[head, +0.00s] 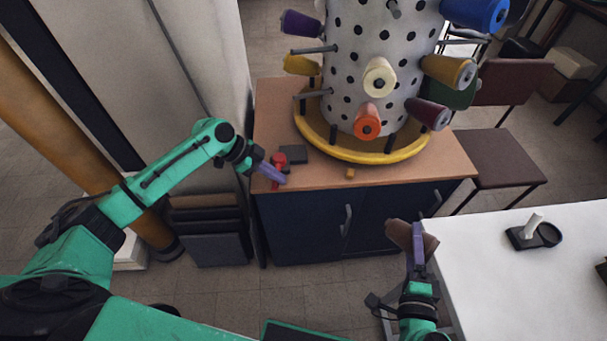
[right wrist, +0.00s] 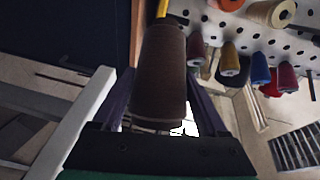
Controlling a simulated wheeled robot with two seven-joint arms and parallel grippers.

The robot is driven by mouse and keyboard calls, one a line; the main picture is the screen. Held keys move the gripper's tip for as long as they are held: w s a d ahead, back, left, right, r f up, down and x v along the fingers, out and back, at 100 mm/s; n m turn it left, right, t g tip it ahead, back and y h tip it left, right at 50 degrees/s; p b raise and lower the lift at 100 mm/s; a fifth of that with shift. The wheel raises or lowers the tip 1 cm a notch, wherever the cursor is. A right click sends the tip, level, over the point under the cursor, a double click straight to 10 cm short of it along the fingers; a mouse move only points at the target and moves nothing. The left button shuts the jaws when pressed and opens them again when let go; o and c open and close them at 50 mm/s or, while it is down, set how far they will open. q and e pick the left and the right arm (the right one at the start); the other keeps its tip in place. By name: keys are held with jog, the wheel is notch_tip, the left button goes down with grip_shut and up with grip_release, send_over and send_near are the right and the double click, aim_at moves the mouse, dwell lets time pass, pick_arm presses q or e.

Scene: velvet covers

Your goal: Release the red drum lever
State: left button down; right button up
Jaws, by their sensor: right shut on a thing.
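The red drum lever (head: 279,158) stands on the wooden cabinet top, at the left foot of the drum, next to a dark block (head: 294,154). My left gripper (head: 272,174) is at the lever, its purple fingers overlapping the red part in the head view. I cannot tell whether they grip it or only lie beside it. The white, black-dotted drum (head: 352,60) stands on a yellow ring base (head: 370,157). My right gripper (head: 413,240) is shut on a brown spool (head: 400,235), which fills the middle of the right wrist view (right wrist: 160,75).
Several coloured spools stick out from the drum on pegs, including an orange one (head: 368,122). A small yellow block (head: 350,173) lies at the cabinet's front edge. A white table (head: 490,290) with a black holder (head: 522,238) is at the right. A brown chair (head: 495,158) stands behind it.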

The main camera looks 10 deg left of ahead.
pick_arm(q)
jog(key=shift+s+a, duration=0.1)
jog(key=shift+a, duration=0.25)
pick_arm(e)
jog(key=shift+r, duration=0.15)
pick_arm(q)
jog(key=shift+a, duration=0.1)
pick_arm(e)
jog(key=shift+d, duration=0.1)
pick_arm(q)
jog(key=shift+a, duration=0.2)
jog(key=shift+r, duration=0.15)
